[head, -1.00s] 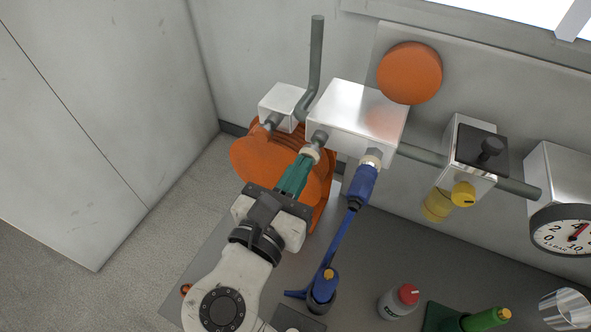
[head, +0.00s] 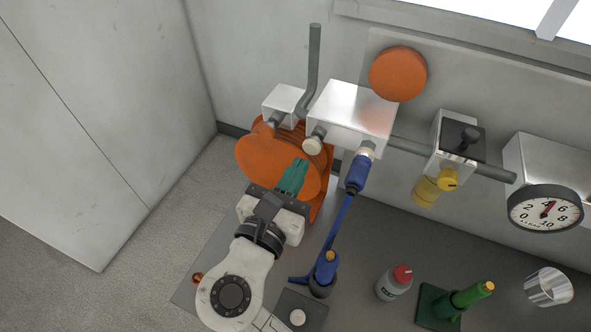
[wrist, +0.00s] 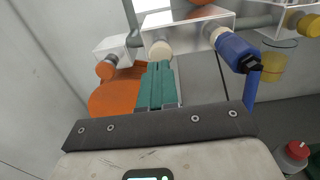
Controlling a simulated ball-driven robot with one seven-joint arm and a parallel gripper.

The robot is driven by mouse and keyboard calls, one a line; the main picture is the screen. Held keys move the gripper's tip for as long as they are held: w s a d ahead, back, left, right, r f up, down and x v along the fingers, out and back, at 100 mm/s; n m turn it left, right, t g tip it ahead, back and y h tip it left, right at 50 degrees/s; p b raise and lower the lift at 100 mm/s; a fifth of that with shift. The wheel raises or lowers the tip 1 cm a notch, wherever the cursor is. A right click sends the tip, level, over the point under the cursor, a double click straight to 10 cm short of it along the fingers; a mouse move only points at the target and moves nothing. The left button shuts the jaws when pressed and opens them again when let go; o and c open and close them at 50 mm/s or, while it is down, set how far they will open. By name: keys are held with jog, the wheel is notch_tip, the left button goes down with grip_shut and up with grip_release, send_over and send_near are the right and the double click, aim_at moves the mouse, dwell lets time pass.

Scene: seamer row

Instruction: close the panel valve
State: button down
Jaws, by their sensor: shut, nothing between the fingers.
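My gripper (head: 301,164) has teal fingers, shut and empty. In the head view its tips are just below a cream cap (head: 312,146) on the left port of a silver block (head: 352,117), with a small gap. In the wrist view the fingers (wrist: 157,68) point up toward the cream cap (wrist: 160,50). To the right on the same pipe, a smaller silver block carries a black plate with a black knob (head: 468,136). I cannot tell for sure which is the panel valve.
A blue fitting (head: 357,173) with a blue hose hangs right of my gripper. An orange reel (head: 262,152) lies behind it. A dial gauge (head: 545,208) is at far right.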

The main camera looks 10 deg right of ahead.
jog(key=b+v, duration=0.2)
jog(key=v, duration=0.9)
